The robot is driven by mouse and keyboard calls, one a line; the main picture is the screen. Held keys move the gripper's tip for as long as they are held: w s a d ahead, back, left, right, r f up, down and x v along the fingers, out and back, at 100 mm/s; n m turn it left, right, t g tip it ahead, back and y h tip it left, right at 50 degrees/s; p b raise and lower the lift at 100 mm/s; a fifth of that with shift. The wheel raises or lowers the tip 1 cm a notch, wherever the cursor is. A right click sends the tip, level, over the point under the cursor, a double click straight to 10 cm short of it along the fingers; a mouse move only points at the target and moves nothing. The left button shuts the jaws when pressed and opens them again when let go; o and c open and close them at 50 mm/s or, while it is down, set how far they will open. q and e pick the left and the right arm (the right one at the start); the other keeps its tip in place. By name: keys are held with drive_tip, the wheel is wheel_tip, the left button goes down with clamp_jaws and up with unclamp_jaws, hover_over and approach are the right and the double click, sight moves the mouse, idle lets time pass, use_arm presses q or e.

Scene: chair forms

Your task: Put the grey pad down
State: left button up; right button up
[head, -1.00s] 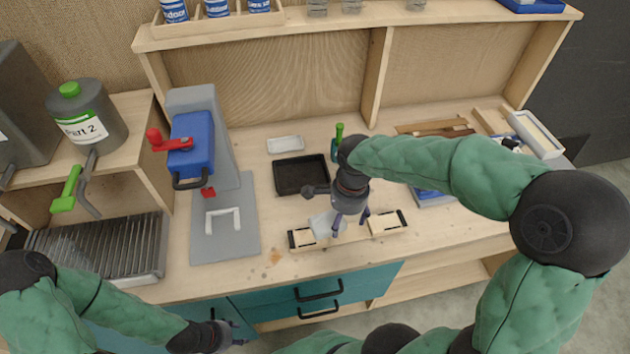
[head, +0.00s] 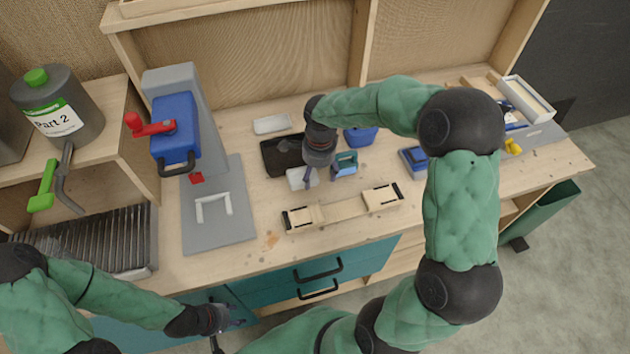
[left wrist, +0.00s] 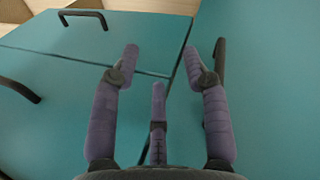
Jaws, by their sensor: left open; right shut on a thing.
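The small light grey pad (head: 296,180) is in my right gripper (head: 309,178), at the front right edge of the black tray (head: 276,157) in the head view. The gripper is shut on it and points down. I cannot tell whether the pad touches the tray or the bench. My left gripper (head: 226,320) hangs low in front of the teal drawers. It is open and empty, and its spread fingers also show in the left wrist view (left wrist: 160,70).
A wooden form with two end blocks (head: 343,209) lies in front of the tray. A teal-and-blue tool (head: 345,164) stands close right of my right gripper. A white block (head: 272,124) lies behind the tray. A blue-and-grey press (head: 177,130) stands left. Bench front is mostly clear.

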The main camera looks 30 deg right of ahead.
drive_tip(key=shift+w+f, duration=0.85)
drive_tip(key=shift+f, duration=0.25)
drive_tip(key=shift+f+b, duration=0.5)
drive_tip(key=shift+f, duration=0.9)
drive_tip(key=shift+f, duration=0.15)
drive_tip(key=o, duration=1.1)
drive_tip(key=shift+o, duration=0.2)
